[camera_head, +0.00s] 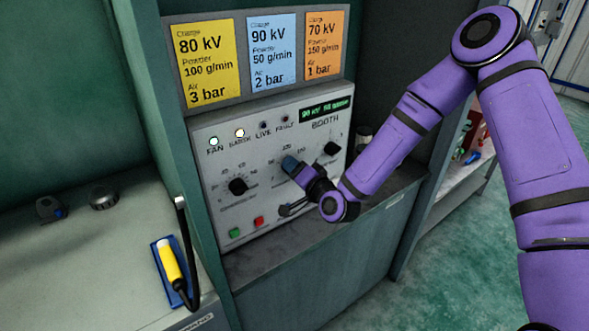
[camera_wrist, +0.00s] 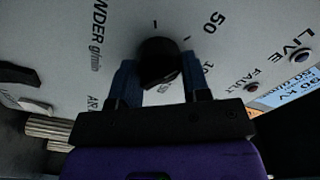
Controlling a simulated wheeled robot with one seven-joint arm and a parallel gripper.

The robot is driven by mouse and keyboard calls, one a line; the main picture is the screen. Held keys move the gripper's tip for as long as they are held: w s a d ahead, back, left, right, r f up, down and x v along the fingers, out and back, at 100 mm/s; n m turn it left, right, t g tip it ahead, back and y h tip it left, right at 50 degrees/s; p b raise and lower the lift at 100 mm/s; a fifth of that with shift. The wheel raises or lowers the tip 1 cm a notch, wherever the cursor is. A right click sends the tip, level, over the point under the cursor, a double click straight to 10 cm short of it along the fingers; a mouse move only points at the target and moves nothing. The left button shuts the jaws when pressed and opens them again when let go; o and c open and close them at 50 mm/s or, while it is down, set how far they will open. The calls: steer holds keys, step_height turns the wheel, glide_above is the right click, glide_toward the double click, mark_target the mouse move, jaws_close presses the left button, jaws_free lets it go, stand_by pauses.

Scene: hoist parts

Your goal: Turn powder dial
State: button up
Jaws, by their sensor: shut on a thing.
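The powder dial (camera_wrist: 160,62) is a round black knob on the grey booth panel (camera_head: 215,165), with "WDER g/min" printed beside it in the wrist view. My gripper (camera_wrist: 160,78) has its two blue fingers on either side of the dial and is shut on it. In the head view my gripper (camera_head: 291,165) reaches the panel's middle dial and hides it. The dial's pointer cannot be made out. The green display (camera_head: 325,109) appears to begin "90 kV 50"; the rest is blurred.
Two other black dials, left (camera_head: 238,186) and right (camera_head: 331,148), flank my gripper. Yellow (camera_head: 207,63), blue (camera_head: 273,50) and orange (camera_head: 325,45) setting cards hang above. Green (camera_head: 235,232) and red (camera_head: 259,222) buttons sit below. A yellow-handled tool (camera_head: 170,260) lies on the left bench.

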steer(key=shift+m, duration=0.5)
steer(key=o, duration=0.9)
steer(key=v, duration=1.1)
steer(key=shift+w, duration=0.2)
